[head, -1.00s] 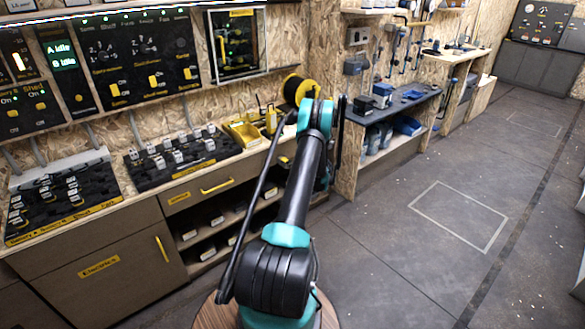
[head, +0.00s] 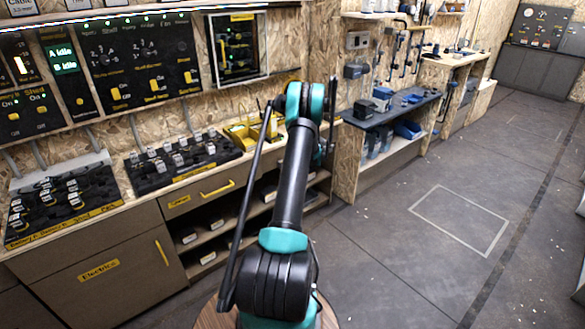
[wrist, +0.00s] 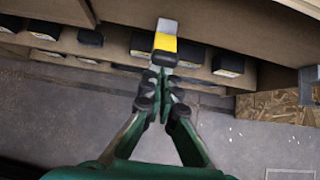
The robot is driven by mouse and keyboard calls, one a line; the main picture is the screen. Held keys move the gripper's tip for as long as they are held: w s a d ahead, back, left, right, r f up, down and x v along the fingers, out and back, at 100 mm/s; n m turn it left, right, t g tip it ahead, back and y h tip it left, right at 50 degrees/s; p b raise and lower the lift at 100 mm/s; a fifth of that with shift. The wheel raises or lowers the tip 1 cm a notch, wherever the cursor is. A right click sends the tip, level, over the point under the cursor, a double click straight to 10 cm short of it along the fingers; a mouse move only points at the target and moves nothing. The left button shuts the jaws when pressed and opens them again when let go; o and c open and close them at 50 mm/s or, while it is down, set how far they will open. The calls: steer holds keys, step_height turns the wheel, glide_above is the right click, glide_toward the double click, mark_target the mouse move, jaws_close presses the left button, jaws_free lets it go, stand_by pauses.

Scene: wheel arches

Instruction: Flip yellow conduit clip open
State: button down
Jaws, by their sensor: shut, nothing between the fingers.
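In the wrist view my gripper (wrist: 163,82) is shut, its two green and black fingers together with nothing held between them. Just beyond the fingertips is a small yellow piece (wrist: 165,43) with a pale grey upper end and a dark lower end. It may be the yellow conduit clip, but I cannot tell for sure, nor whether it is open or shut. I also cannot tell whether the fingertips touch it. In the head view my arm hides the gripper, and I cannot pick out a conduit clip there.
Shelves with several dark boxes (wrist: 90,37) lie beyond the gripper. In the head view there are a drawer with a yellow handle (head: 217,187), a yellow tray (head: 240,135) on the counter and a black switch tray (head: 185,160).

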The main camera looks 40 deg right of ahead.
steer(key=w+r+g, duration=0.1)
steer(key=g, duration=0.1)
steer(key=w+r+g, duration=0.2)
steer(key=g, duration=0.1)
steer(key=shift+a+r+g, duration=0.15)
steer(key=shift+g, duration=0.15)
steer(key=shift+w+r, duration=0.25)
steer(key=shift+r, duration=0.1)
steer(key=shift+r, duration=0.7)
